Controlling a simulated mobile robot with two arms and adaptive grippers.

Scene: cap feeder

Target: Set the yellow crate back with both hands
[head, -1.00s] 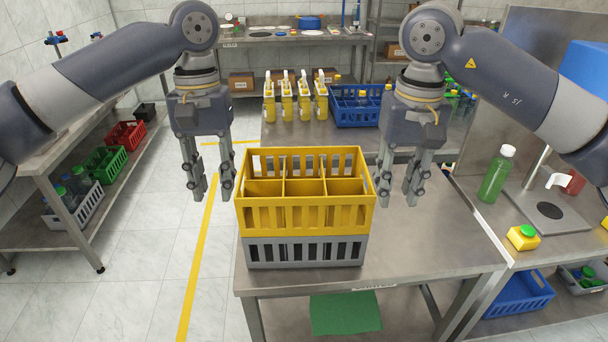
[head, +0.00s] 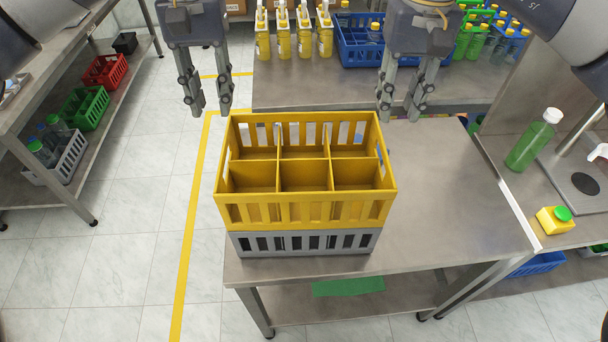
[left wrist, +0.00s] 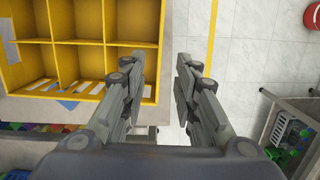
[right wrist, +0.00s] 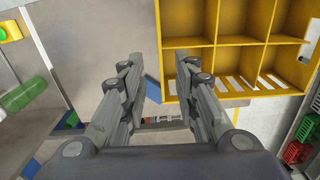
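The yellow crate (head: 305,199), with six empty compartments, sits upright on a grey crate (head: 300,252) at the near left part of the metal table. My left gripper (head: 210,109) is open and empty near the crate's far left corner. My right gripper (head: 399,112) is open and empty near its far right corner. In the left wrist view, a side edge of the yellow crate (left wrist: 80,42) lies beyond the open fingers (left wrist: 157,72). In the right wrist view, the opposite edge of the yellow crate (right wrist: 215,42) lies beyond the open fingers (right wrist: 155,72). Neither gripper visibly touches the crate.
The metal table (head: 440,200) is clear right of the crates. Behind it, another table holds several yellow bottles (head: 304,35) and a blue crate (head: 355,48). A green bottle (head: 533,143) and a yellow box (head: 554,220) stand at right. A shelf with crates stands left.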

